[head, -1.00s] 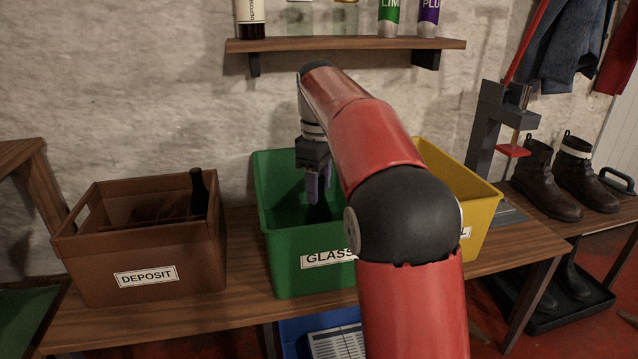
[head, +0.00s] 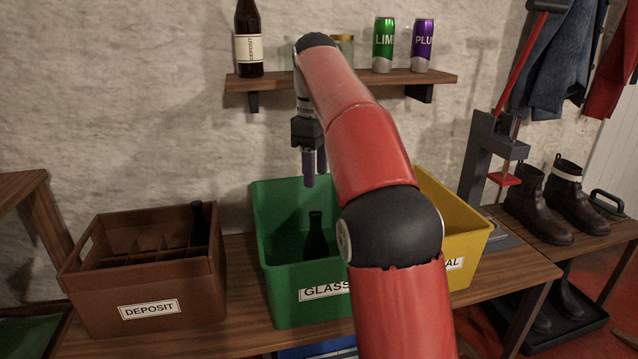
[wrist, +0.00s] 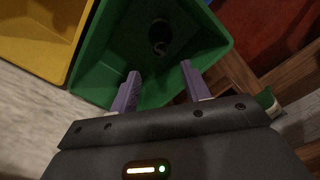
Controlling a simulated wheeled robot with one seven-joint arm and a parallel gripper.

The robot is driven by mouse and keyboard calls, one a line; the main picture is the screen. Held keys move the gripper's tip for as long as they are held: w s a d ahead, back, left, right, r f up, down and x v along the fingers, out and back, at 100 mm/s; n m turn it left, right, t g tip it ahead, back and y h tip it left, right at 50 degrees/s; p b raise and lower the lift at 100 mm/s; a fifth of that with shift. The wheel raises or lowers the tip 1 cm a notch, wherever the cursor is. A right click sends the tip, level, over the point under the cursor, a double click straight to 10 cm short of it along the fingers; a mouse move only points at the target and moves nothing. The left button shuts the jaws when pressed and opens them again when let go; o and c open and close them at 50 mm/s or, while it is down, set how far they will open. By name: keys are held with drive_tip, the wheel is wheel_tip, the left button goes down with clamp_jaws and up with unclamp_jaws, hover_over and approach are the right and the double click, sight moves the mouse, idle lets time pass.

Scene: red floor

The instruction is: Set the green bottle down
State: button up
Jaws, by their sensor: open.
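A dark green bottle (head: 316,238) stands upright inside the green GLASS bin (head: 290,275), its neck above the bin's front rim. In the wrist view the bottle (wrist: 159,38) shows from above, inside the green bin (wrist: 96,75). My gripper (head: 315,182) is above the bin, pointing down, open and empty. In the wrist view its two purple fingers (wrist: 158,84) are apart with nothing between them. The bottle is clear of the fingers. My arm hides the bin's right part.
The brown DEPOSIT crate (head: 150,285) with a dark bottle (head: 199,225) stands left. The yellow bin (head: 468,235) is right. A wall shelf (head: 350,82) above holds a brown bottle (head: 249,40), a jar and two cans (head: 383,45).

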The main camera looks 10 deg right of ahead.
drive_tip(key=s+f+m+t, duration=0.1)
drive_tip(key=s+m+t, duration=0.3)
drive_tip(key=s, duration=1)
drive_tip(key=s+f+m+t, duration=0.1)
drive_tip(key=s+f+m, duration=0.5)
drive_tip(key=s+f, duration=0.8)
drive_tip(key=shift+s+f+m+t, duration=0.3)
drive_tip(key=shift+s+f, duration=0.1)
drive_tip(key=shift+s, duration=0.5)
